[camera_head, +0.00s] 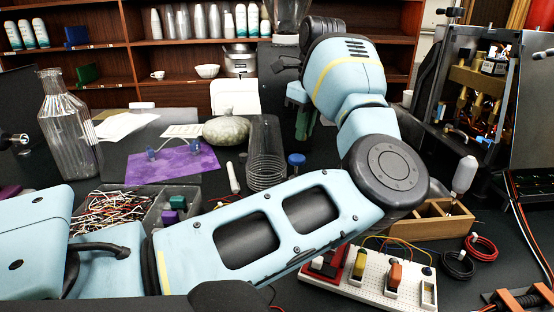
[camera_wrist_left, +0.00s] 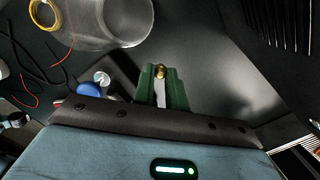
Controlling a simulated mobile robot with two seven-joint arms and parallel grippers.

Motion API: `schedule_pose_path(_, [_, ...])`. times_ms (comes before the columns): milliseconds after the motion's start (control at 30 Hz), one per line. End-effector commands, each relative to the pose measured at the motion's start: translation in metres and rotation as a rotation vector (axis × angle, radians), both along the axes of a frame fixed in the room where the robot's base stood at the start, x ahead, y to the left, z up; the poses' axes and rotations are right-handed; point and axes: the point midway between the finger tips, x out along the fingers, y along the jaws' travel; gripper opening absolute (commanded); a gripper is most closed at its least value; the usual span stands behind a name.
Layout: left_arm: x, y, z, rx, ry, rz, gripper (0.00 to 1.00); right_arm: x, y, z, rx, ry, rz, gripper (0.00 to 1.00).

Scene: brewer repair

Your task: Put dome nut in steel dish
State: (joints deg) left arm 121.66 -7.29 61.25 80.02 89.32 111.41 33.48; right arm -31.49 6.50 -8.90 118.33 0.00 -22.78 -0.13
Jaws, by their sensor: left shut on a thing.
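The dome nut (camera_wrist_left: 159,71) is a small brass piece, seen in the left wrist view between the tips of my left gripper's green fingers (camera_wrist_left: 161,84). The left gripper is shut on it. In the head view my left arm reaches across the table, and its green fingers (camera_head: 303,123) show partly behind the wrist, pointing down over the back of the table. The nut is hidden there. I cannot make out the steel dish in either view. My right gripper is not in view.
A speckled stone-like object (camera_head: 227,130) and purple mat (camera_head: 172,166) lie further left. A wooden tray (camera_head: 433,221) and white breadboard (camera_head: 372,277) are at the right.

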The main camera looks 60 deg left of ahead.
Motion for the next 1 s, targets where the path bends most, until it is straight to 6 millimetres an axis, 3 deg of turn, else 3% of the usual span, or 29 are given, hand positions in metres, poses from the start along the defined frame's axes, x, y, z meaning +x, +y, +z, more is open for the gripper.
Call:
schedule_pose_path(367, [0.003, -0.004, -0.004, 0.0, 0.001, 0.002, 0.0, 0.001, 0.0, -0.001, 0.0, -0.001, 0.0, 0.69])
schedule_pose_path(700, [0.002, -0.004, -0.056, -0.001, 0.002, 0.002, 0.0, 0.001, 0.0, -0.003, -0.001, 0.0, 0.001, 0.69])
schedule_pose_path(1000, [0.002, -0.004, -0.066, 0.0, 0.001, 0.002, 0.0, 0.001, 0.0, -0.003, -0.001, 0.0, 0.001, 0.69])
